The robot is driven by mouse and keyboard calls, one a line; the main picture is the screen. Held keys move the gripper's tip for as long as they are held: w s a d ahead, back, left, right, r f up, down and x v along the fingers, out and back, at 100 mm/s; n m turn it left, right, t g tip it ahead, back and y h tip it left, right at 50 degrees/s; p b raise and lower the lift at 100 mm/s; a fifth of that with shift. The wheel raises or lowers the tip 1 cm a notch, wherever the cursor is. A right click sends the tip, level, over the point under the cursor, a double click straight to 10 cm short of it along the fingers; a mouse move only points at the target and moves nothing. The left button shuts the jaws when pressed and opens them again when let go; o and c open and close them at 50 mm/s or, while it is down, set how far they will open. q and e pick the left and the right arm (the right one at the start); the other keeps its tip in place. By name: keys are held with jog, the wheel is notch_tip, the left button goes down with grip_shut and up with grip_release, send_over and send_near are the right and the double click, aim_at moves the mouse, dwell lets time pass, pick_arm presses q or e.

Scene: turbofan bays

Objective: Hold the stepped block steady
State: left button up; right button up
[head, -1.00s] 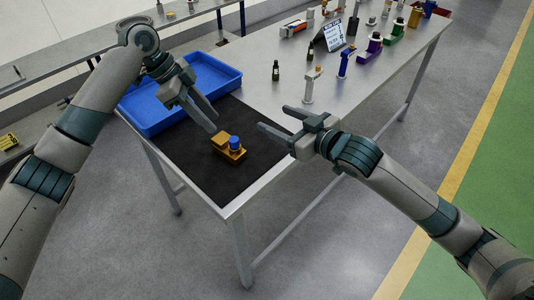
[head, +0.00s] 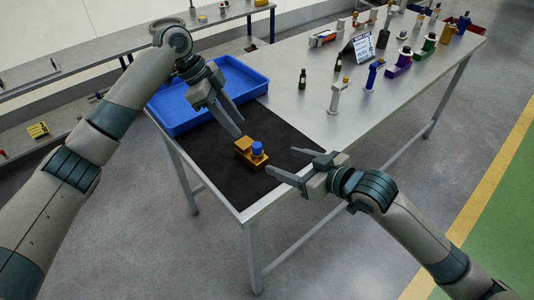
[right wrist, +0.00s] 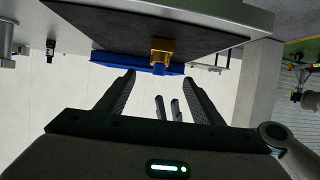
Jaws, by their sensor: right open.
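The stepped block (head: 243,147) is golden-orange and sits on the black mat (head: 205,168), with a blue round piece (head: 257,148) on its lower part. It also shows in the right wrist view (right wrist: 163,45), beyond the fingers. My left gripper (head: 232,112) is open just behind and above the block, with one fingertip close to it; I cannot tell whether they touch. My right gripper (head: 281,161) is open and empty to the right of the block, fingers pointing at it. Its two fingers show apart in the right wrist view (right wrist: 160,76).
A blue tray (head: 180,125) stands behind the mat at the table's left end. A grey post-like part (head: 335,98), dark bottles (head: 302,79), a sign (head: 358,48) and coloured parts stand along the table to the right. The mat around the block is otherwise clear.

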aim_at(248, 149)
jog(key=x, duration=1.7)
jog(key=shift+r, duration=0.1)
jog(key=shift+c, duration=0.6)
pick_arm(q)
jog(key=shift+c, duration=0.4)
pick_arm(e)
jog(key=c, duration=1.3)
pick_arm(q)
jog(key=shift+s+d+r+n+t+y, duration=0.3)
jog(key=shift+s+r+n+t, duration=0.3)
jog(key=shift+n, duration=0.65)
jog(key=shift+s+d+r+n+t+y, duration=0.2)
jog(key=shift+s+r+n+t+y, duration=0.3)
jog(key=shift+n, duration=0.8)
jog(key=shift+s+d+r+n+t+y, duration=0.25)
jog(key=shift+s+r+n+t, duration=0.4)
jog(key=shift+n, duration=0.6)
jog(key=shift+w, duration=0.1)
jog(key=x, duration=0.6)
jog(key=shift+d+f, duration=0.2)
jog(key=shift+f, duration=0.05)
